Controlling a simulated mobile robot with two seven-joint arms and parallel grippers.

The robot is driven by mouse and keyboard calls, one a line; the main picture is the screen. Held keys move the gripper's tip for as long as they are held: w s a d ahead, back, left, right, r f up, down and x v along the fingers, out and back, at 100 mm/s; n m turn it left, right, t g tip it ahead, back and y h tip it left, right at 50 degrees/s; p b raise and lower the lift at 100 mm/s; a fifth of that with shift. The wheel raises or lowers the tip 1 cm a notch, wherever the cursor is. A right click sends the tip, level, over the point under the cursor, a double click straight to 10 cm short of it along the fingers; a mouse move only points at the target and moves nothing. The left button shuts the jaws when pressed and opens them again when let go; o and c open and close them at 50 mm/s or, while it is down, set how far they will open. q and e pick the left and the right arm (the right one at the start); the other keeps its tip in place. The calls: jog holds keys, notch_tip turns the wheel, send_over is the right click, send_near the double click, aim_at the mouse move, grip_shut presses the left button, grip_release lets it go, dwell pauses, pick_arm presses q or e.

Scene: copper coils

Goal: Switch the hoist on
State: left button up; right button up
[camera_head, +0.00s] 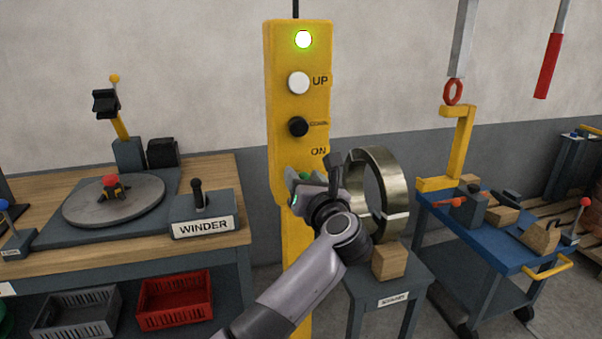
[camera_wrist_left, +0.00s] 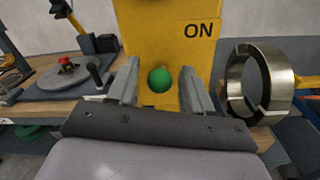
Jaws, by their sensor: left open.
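The yellow hoist control box (camera_head: 274,106) hangs in the middle of the head view, with a lit green lamp (camera_head: 303,39) at its top. Below the lamp are a white UP button (camera_head: 299,83) and a black button (camera_head: 298,127). The green ON button (camera_wrist_left: 160,79) shows between my left gripper's fingers in the left wrist view. My left gripper (camera_head: 300,178) is open in front of the ON button, which it mostly hides in the head view. Its fingers (camera_wrist_left: 160,88) stand either side of the button; whether they touch the box is unclear. My right gripper is not in view.
A metal ring (camera_head: 398,190) stands on a small stand right of the box, close to my left wrist. A bench with a turntable (camera_head: 140,203) and a WINDER lever box (camera_head: 203,212) is at left. A blue cart (camera_head: 480,238) stands at right.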

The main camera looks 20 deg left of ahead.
pick_arm(q)
jog(key=shift+w+a, duration=0.15)
jog(key=shift+w, duration=0.05)
jog(key=shift+c, duration=0.3)
grip_shut()
jog(key=shift+r+g+p, duration=0.3)
jog(key=shift+r+p, duration=0.2)
jog(key=shift+p, duration=0.6)
jog(key=shift+f+g+h+p, duration=0.1)
jog(key=shift+g+h+p, duration=0.3)
jog(key=shift+h+p, duration=0.1)
